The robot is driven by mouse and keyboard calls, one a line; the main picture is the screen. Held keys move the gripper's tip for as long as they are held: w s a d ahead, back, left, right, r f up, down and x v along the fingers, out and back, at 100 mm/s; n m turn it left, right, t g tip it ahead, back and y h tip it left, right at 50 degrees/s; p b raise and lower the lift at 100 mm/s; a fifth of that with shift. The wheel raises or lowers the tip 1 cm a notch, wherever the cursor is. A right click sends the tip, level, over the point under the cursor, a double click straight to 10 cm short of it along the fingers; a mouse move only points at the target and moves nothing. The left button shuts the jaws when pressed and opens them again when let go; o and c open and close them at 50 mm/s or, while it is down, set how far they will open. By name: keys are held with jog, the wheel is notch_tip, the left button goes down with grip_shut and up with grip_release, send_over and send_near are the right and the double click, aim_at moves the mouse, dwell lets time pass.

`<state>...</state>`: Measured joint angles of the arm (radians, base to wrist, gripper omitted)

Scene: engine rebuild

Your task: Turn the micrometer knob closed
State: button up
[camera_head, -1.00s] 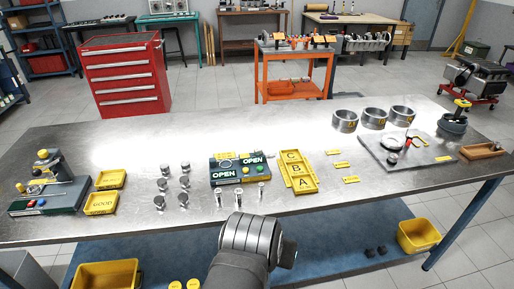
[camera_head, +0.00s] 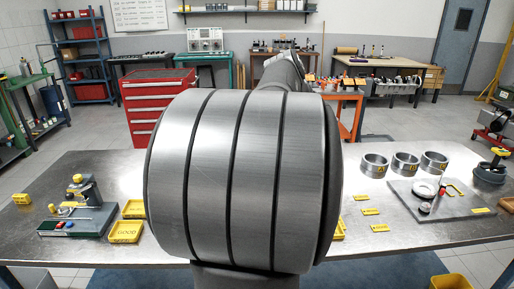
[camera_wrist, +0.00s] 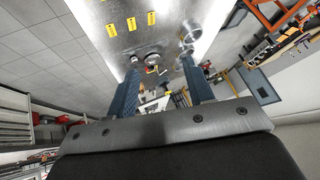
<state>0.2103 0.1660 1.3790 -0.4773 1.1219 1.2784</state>
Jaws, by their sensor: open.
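No part is clearly recognizable as the micrometer knob. At the left end of the bench, a gauge stand (camera_head: 75,212) with a dark base has yellow caps, a thin rod and small red and blue parts. At the right, a grey plate (camera_head: 461,205) carries a white ring, a red-topped part and a yellow U-shaped piece; I cannot tell which device is the micrometer. My gripper (camera_wrist: 160,61) shows in the wrist view, its two blue fingers apart with nothing held between them. In the head view, my large arm joint hides the middle of the bench.
Yellow trays (camera_head: 125,232) stand beside the gauge stand. Several yellow tags (camera_head: 371,212) lie right of my arm. Metal rings (camera_head: 405,163) stand behind the plate. A red cabinet (camera_head: 147,112) stands behind.

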jog(key=w+a+f+g+y, duration=0.2)
jog(key=w+a+f+g, duration=0.1)
jog(key=w+a+f, duration=0.75)
jog(key=shift+n, duration=0.4)
jog(key=x, duration=0.5)
jog(key=s+a+x, duration=0.1)
jog(key=x, duration=0.5)
jog(key=s+x, duration=0.1)
jog(key=x, duration=0.4)
jog(key=shift+s+f, duration=0.15)
jog(key=shift+f, duration=0.6)
jog(key=c, duration=1)
